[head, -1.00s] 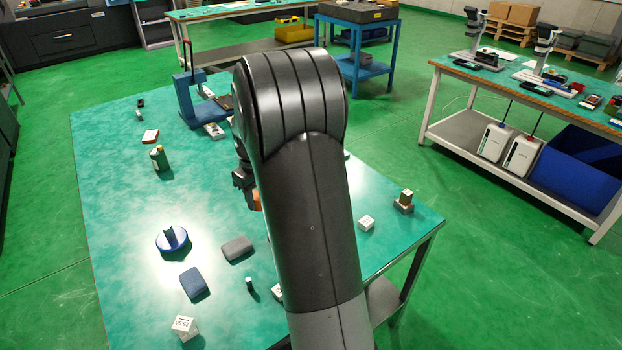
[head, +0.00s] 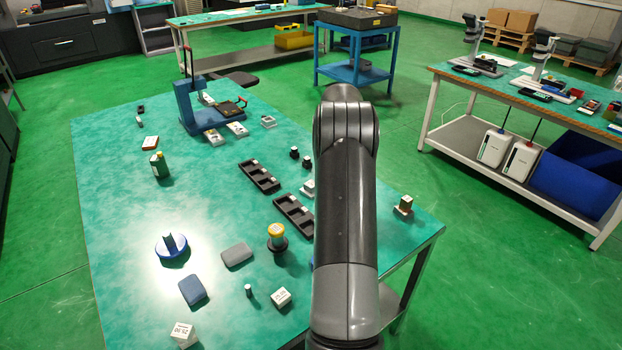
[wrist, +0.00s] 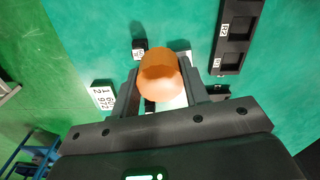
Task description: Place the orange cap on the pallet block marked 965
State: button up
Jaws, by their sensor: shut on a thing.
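The orange cap (wrist: 160,74) is between the fingers of my gripper (wrist: 161,84) in the wrist view, shut on it. Below it, a pale block (wrist: 178,102) shows partly, mostly hidden by the cap and fingers; I cannot read a mark on it or tell whether they touch. A white block with printed figures (wrist: 103,95) lies to the left; I cannot read 965 on it with certainty. In the head view my arm hides the gripper and cap. White marked blocks stand at the table's front (head: 281,297) and front left corner (head: 183,334).
Two black slotted trays (head: 259,175) (head: 295,216) lie mid-table; one shows in the wrist view (wrist: 235,38). A yellow-topped jar (head: 277,237), a grey pad (head: 237,255) and a blue round holder (head: 172,246) stand nearer. A brown block on a grey base (head: 404,205) stands right of my arm.

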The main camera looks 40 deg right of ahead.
send_over(311, 183)
notch_tip(311, 183, down, 5)
jog(key=shift+s, duration=0.1)
jog(key=shift+f, duration=1.95)
jog(key=shift+f, duration=0.1)
jog(key=o, duration=0.9)
jog(key=shift+o, duration=0.2)
